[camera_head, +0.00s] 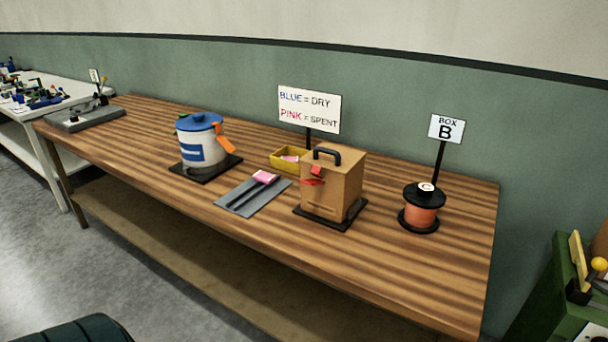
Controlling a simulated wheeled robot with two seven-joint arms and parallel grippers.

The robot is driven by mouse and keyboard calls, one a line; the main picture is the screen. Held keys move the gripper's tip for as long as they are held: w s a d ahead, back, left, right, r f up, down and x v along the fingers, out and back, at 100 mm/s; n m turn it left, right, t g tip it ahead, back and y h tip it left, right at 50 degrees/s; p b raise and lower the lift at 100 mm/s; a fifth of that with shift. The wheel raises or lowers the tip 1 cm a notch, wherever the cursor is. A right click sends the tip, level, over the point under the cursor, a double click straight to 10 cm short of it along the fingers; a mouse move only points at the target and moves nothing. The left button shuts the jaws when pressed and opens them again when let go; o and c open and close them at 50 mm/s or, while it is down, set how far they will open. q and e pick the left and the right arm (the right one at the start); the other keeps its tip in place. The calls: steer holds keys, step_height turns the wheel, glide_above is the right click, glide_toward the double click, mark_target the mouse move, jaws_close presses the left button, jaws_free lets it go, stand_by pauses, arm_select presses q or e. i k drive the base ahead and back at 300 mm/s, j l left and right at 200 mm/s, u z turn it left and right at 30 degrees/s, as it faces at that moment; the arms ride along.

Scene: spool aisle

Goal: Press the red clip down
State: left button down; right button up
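The red clip (313,181) is on the left side of a tan box (335,186) with a black handle on top. Part of the clip lies near the box's upper face and part sticks out to the left, away from the wall. The box stands on a dark base plate (325,222) on the wooden table. Neither of my grippers is in view.
Left of the box are a grey mat (246,204) with a pink-ended tool, a yellow tray (282,165) and a white-and-blue tub (200,145) with an orange lever. The table's front strip is clear.

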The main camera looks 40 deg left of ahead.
mark_target(314, 181)
steer(key=u, duration=1.2)
